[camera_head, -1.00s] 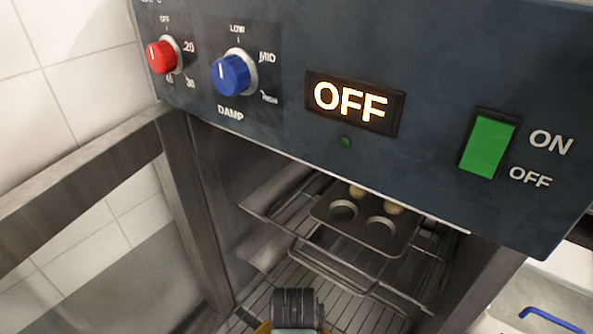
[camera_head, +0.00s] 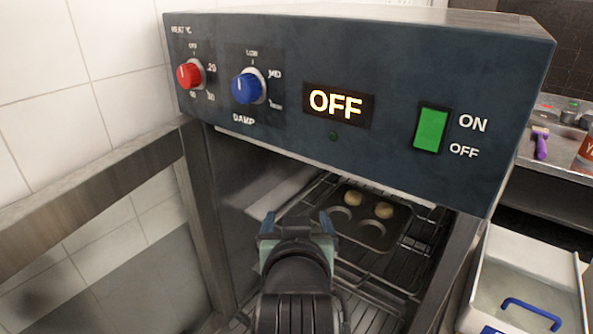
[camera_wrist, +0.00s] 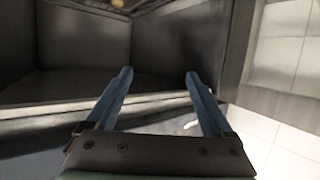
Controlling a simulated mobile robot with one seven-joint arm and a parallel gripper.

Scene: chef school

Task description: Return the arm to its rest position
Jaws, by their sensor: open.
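My gripper (camera_head: 298,224) is in front of the open oven cabinet, at the lower middle of the head view. In the wrist view my gripper (camera_wrist: 158,85) shows two blue fingers spread apart with nothing between them. The dark oven (camera_head: 350,60) has its display reading OFF. Inside it, a muffin tray (camera_head: 372,228) with dough in some cups sits on a wire rack (camera_head: 405,275), beyond my gripper. The gripper looks apart from the tray.
The open oven door (camera_head: 95,180) stands at the left, by a white tiled wall. A white container with a blue handle (camera_head: 530,312) is at the lower right. A metal counter (camera_head: 555,172) with small items is at the right.

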